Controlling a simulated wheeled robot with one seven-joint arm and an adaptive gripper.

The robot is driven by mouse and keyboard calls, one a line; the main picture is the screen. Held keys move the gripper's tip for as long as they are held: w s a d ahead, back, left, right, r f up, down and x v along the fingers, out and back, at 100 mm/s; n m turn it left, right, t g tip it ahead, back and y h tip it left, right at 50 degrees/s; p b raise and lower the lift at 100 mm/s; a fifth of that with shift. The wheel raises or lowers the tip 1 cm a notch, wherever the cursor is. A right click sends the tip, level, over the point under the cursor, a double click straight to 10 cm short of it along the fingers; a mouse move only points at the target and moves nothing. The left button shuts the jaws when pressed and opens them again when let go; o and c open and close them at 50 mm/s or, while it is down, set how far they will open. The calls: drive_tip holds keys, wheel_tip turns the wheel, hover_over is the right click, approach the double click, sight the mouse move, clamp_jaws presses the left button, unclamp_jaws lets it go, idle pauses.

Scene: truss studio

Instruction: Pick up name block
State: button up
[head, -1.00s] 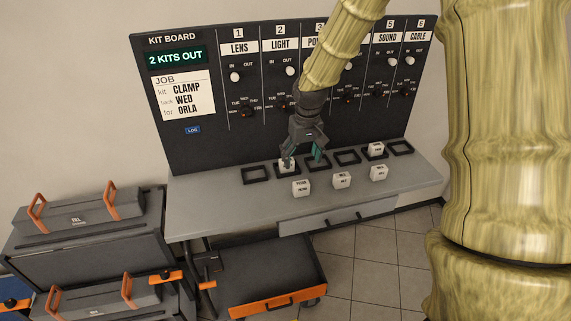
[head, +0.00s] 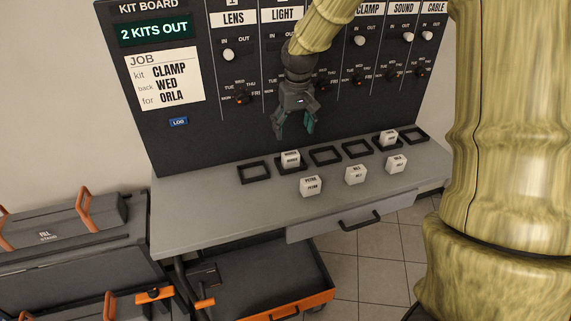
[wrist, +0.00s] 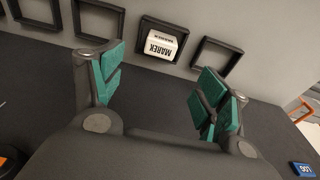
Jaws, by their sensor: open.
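White name blocks stand on the grey bench. One block (head: 290,159), lettered MAREK in the wrist view (wrist: 161,44), sits in the second black frame from the left. Another block (head: 389,136) sits in the fifth frame. Three more stand in a front row: PETRA (head: 311,187) at left, a middle block (head: 355,175) and a right block (head: 397,164), whose lettering is too small to read surely. My gripper (head: 294,130) is open and empty, above and behind the MAREK block, near the board. In the wrist view, its teal-padded fingers (wrist: 160,92) are spread wide with nothing between them.
The dark kit board (head: 180,135) rises behind the bench; its job card (head: 166,82) reads CLAMP, WED, ORLA. The first black frame (head: 254,172) is empty, as are the third, fourth and sixth. A cart with orange trim (head: 262,285) stands below. The bench's left front is clear.

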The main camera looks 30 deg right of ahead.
sight(291, 154)
drive_tip(key=f, duration=0.1)
drive_tip(key=f+p, duration=0.1)
drive_tip(key=f, duration=0.3)
drive_tip(key=shift+w+d, duration=0.2)
drive_tip(key=shift+w, duration=0.1)
drive_tip(key=shift+a+f+p, duration=0.1)
drive_tip(key=shift+f+p, duration=0.25)
drive_tip(key=shift+p, duration=0.05)
drive_tip(key=shift+w+f+p, duration=0.2)
drive_tip(key=shift+f+p, duration=0.5)
drive_tip(key=shift+f, duration=0.6)
drive_tip(key=shift+w+f+p, duration=0.2)
drive_tip(key=shift+f+p, duration=0.5)
drive_tip(key=shift+f, duration=0.55)
drive_tip(key=c, duration=1.1)
